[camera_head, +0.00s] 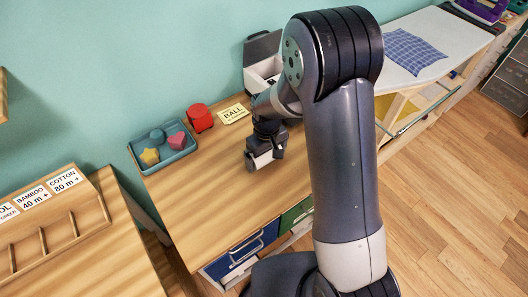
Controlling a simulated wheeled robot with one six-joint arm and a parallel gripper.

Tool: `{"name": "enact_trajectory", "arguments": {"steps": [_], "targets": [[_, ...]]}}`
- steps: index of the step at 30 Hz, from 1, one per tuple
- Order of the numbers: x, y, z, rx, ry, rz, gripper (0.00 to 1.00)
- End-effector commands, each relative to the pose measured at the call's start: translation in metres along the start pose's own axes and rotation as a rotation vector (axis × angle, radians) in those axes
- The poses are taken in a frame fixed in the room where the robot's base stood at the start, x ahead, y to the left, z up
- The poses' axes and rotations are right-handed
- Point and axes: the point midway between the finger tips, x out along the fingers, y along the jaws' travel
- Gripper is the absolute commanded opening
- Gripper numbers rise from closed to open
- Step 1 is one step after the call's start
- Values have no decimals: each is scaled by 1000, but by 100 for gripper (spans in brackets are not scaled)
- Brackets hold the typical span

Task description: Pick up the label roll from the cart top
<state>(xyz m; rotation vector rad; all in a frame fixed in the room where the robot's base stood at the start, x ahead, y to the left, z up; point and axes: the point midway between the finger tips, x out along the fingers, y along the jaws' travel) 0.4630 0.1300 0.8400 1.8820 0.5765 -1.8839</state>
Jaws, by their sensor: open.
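The cart top (215,205) is a wooden surface over blue and green drawer fronts. I cannot make out a label roll for certain; my arm hides part of the surface. A red, round, short object (199,117) stands near the wall, and I cannot tell what it is. My gripper (264,163) points down over the middle of the wooden top, to the right of and nearer than the red object. It is open, and nothing shows between its fingers.
A blue-grey tray (136,153) holds yellow, blue and red shapes. A yellow card (234,114) reads "BALL". An open grey-lidded box (262,72) stands behind my arm. A wooden rack (50,228) is at left, an ironing surface (446,38) at right. The front of the top is clear.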

Motion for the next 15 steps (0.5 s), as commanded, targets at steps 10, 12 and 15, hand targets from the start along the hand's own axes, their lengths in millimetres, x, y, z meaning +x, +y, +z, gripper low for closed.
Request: {"name": "enact_trajectory", "arguments": {"steps": [10,12,15], "targets": [[6,0,0,0,1,0,98],[6,0,0,0,1,0,92],[5,0,0,0,1,0,84]]}}
